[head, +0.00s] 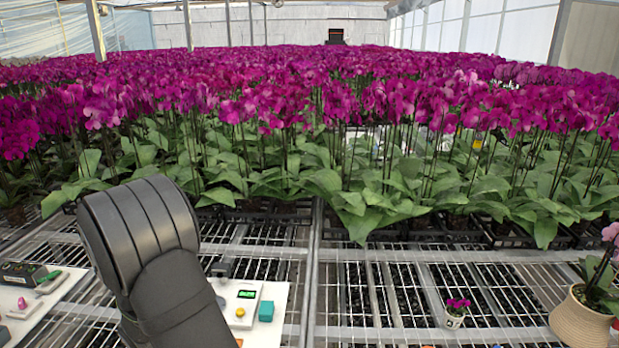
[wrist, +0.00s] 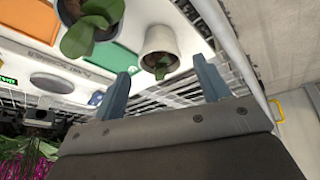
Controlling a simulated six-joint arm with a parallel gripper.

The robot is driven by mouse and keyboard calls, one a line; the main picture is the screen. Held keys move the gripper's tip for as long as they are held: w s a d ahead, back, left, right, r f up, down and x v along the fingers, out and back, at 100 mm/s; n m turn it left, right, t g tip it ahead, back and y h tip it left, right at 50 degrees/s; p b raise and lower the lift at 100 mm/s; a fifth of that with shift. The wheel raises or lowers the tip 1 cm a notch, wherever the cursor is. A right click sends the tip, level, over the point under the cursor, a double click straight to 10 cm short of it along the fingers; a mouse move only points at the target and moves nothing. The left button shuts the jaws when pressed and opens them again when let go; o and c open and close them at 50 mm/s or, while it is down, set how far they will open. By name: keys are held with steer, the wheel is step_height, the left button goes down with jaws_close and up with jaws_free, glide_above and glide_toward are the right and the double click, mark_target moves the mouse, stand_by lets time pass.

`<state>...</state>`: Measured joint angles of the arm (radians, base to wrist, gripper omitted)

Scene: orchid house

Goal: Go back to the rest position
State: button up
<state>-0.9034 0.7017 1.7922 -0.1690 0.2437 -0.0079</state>
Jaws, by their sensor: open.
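My gripper (wrist: 163,84) shows in the wrist view with its two blue-grey fingers apart and nothing between them. A white pot with a small green plant (wrist: 160,42) appears beyond the fingers, apart from them as far as I can tell. In the head view my dark arm rises at the lower left, and the gripper itself is out of sight there.
The wrist view shows a white board (wrist: 45,58) with orange and green panels and a second potted plant (wrist: 92,22). In the head view, a small potted flower (head: 456,313) and a woven pot (head: 580,322) stand right. Purple orchids (head: 330,90) fill the back.

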steer(key=shift+x, duration=1.9)
steer(key=shift+r, duration=0.15)
